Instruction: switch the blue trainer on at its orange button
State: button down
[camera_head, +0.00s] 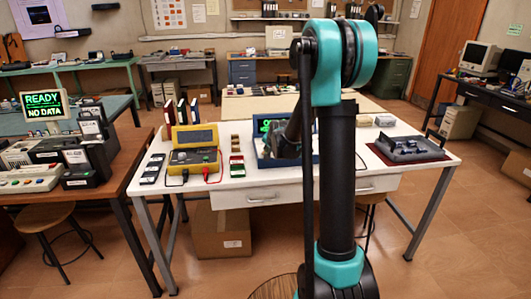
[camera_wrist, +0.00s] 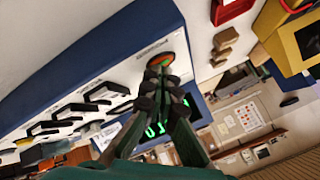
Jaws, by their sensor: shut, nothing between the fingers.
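The blue trainer (camera_head: 283,164) stands on the white table, partly hidden behind my arm. Green characters show on its dark display, and in the wrist view lit green digits (camera_wrist: 157,131) show between my fingers. The trainer also fills the left of the wrist view as a blue frame (camera_wrist: 78,64) around a pale panel with several black parts. The orange button (camera_wrist: 161,59) is on that panel, just beyond my fingertips. My gripper (camera_wrist: 160,76) is shut and empty, its tips at or very near the button; contact cannot be told. In the head view my gripper (camera_head: 268,150) is over the trainer's left part.
A yellow instrument (camera_head: 195,140) with red and black leads stands left of the trainer. Small wooden blocks (camera_head: 235,142) and a red tray (camera_head: 237,170) lie between them. A dark device on a board (camera_head: 408,148) sits at the table's right.

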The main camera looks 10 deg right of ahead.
jog(key=shift+r, duration=0.55)
jog(key=shift+r, duration=2.9)
